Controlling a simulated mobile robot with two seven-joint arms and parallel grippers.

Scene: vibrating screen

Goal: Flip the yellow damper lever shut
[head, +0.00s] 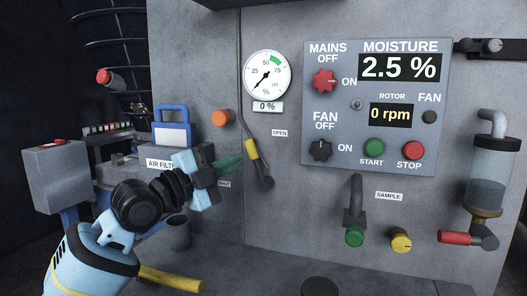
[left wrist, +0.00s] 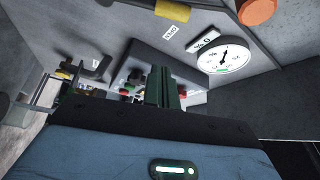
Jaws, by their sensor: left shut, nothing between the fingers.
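The damper lever (head: 258,165) is a dark arm on the grey panel with a yellow grip (head: 251,149). It points up and slightly left from its lower pivot. The OPEN label (head: 280,132) is to its upper right. Another label (head: 224,184), partly hidden by my gripper, is to its lower left. My left gripper (head: 230,165) is shut and empty, its green fingertips just left of the lever; I cannot tell whether they touch. In the left wrist view the fingers (left wrist: 162,87) point up the frame, with the yellow grip (left wrist: 173,10) at the top edge. My right gripper is not in view.
A round gauge (head: 267,77) reading 0 % and an orange knob (head: 221,118) are above the lever. The control panel (head: 318,105) is right. The air filter box (head: 160,163) is behind my left arm. A sample spout (head: 355,200) is lower right.

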